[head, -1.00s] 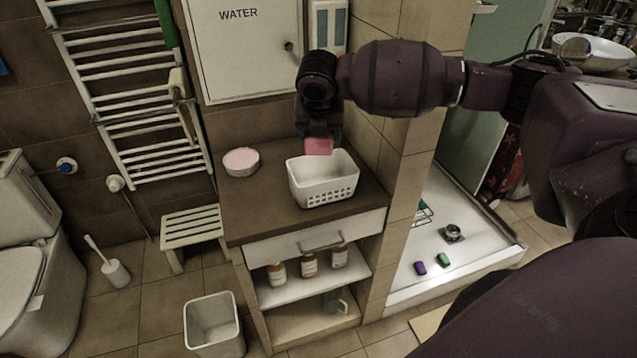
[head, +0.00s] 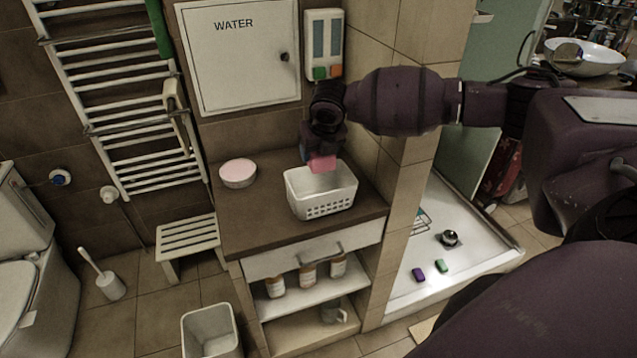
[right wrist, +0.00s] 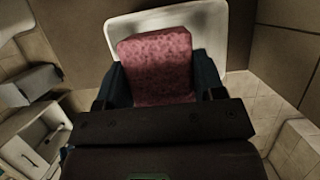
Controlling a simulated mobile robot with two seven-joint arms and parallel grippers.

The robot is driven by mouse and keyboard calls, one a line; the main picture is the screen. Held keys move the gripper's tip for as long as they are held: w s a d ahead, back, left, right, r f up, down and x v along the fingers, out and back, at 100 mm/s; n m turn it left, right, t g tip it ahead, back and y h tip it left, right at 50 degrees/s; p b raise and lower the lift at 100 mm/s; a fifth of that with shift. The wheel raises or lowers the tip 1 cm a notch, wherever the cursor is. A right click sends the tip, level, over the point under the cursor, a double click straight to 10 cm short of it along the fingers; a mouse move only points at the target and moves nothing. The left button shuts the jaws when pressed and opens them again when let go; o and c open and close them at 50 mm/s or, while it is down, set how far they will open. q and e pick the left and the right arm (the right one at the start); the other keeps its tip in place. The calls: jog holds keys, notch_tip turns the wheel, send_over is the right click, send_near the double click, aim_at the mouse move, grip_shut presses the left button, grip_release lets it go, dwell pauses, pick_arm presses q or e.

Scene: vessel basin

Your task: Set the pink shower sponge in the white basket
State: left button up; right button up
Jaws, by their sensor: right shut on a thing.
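The pink shower sponge (head: 322,164) is held in my right gripper (head: 318,158), just above the white basket (head: 322,206) in the head view. The right wrist view shows the sponge (right wrist: 157,66) between the two fingers (right wrist: 158,84), with the basket's pale rim (right wrist: 236,50) around and beyond it. The basket stands upright on the brown counter, and the part of its inside that shows looks empty. The sponge's lower end is at about the height of the basket's back rim in the picture. My left gripper is not in view.
A round pink-topped tin (head: 238,173) stands on the counter (head: 262,216) left of the basket. The tiled wall corner (head: 400,180) rises close on the right. A dispenser (head: 323,45) and a WATER cabinet (head: 240,55) are on the wall behind.

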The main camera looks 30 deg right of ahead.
notch_tip(320, 180, down, 6)
jog(key=shift+r, duration=0.15)
notch_tip(320, 180, down, 4)
jog(key=shift+r+b, duration=0.1)
jog(key=shift+b, duration=0.2)
jog(key=shift+f, duration=0.25)
jog(key=shift+f, duration=0.55)
jog(key=o, duration=0.9)
jog(key=shift+r, duration=0.1)
